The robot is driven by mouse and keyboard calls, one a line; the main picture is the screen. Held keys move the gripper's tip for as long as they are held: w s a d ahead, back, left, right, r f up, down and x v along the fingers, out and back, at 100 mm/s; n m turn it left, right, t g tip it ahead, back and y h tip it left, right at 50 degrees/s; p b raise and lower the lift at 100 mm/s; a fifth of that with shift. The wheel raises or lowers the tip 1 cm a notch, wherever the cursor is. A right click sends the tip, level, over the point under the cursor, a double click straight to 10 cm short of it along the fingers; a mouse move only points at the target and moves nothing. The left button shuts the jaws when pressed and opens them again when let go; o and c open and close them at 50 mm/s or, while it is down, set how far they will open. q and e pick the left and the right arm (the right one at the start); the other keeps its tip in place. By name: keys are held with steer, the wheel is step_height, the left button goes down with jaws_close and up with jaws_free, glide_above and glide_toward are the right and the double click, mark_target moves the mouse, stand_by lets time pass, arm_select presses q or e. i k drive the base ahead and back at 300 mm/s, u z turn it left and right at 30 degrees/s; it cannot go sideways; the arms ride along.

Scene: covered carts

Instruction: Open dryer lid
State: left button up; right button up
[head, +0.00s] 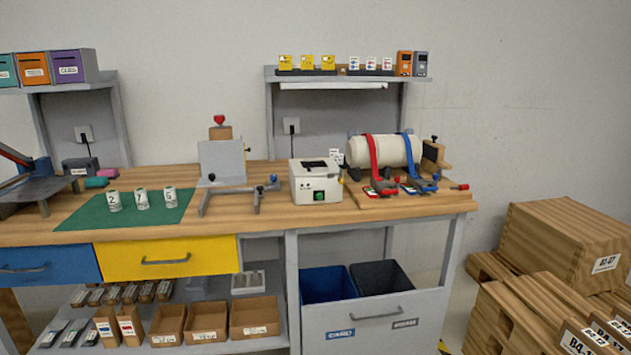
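A small white box-shaped machine (306,186) stands on the wooden workbench, right of centre near the front edge. I take it to be the dryer, though no readable label confirms this. Its top is a pale lid (304,165) with a dark panel, and it looks closed. A green button (320,196) is on its front face. Neither of my grippers is in view.
A white cylinder (372,151) with red and blue straps lies right of the machine. A grey upright plate stand (221,163) is to its left. A green mat (105,216) holds numbered white cups. Stacked wooden crates (545,245) stand at right.

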mark_target(319, 167)
steer(key=z, duration=0.85)
steer(key=i, duration=0.95)
steer(key=u, duration=0.5)
